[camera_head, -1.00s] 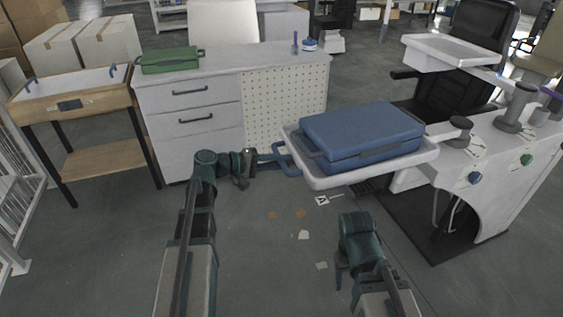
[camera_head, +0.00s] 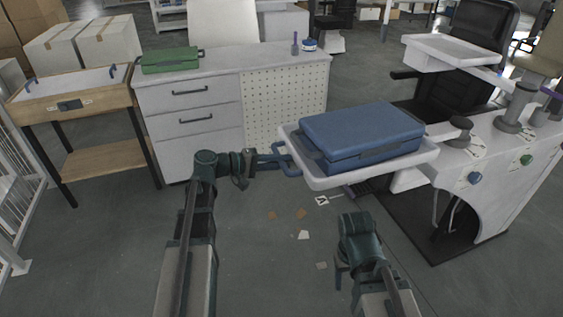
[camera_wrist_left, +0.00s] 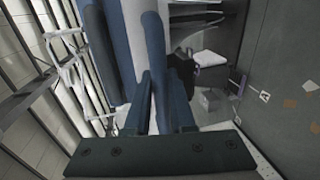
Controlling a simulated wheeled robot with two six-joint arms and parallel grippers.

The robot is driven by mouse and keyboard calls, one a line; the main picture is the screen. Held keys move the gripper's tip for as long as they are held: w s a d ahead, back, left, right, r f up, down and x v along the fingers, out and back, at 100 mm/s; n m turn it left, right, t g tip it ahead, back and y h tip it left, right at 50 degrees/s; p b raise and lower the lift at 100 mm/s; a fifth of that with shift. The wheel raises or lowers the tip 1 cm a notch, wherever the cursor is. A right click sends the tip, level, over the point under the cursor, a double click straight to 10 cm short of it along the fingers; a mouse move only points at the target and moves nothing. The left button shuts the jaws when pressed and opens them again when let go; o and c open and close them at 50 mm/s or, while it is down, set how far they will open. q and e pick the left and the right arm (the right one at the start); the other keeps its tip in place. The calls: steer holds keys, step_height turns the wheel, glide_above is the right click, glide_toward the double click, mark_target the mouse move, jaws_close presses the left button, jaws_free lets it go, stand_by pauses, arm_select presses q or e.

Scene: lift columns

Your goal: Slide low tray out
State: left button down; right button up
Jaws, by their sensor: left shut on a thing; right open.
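The low tray (camera_head: 318,182) is white and shallow, right of centre in the head view, at the side of the white column unit. A blue case (camera_head: 360,135) lies on it. A blue handle (camera_head: 290,170) sticks out from the tray's left end. My left gripper (camera_head: 274,160) is shut on this handle; its fingers hide part of it. In the left wrist view, the fingers (camera_wrist_left: 160,98) reach the blue handle (camera_wrist_left: 154,40), with the white tray and blue case beside it. My right gripper (camera_head: 345,278) is open and empty, low over the floor.
A higher white tray (camera_head: 450,50) stands at the upper right by a black chair. The white column unit (camera_head: 500,165) has knobs. A drawer cabinet (camera_head: 195,115) with a green case (camera_head: 170,60) and a wooden table (camera_head: 75,100) stand behind on the left. The floor between my arms is clear except for flat scraps.

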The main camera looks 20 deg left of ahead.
stand_by(0.4)
arm_select(q)
steer(key=f+v, duration=0.2)
steer(key=v, duration=0.7)
steer(key=shift+s+a, duration=0.35)
steer(key=shift+a, duration=0.15)
steer(key=shift+r, duration=0.1)
steer(key=c, duration=0.8)
jaws_free()
steer(key=shift+o, duration=0.2)
steer(key=p+v, duration=0.2)
steer(key=v, duration=1.1)
steer(key=shift+s+a+p, duration=0.15)
steer(key=shift+a+p, duration=0.15)
steer(key=shift+p, duration=0.1)
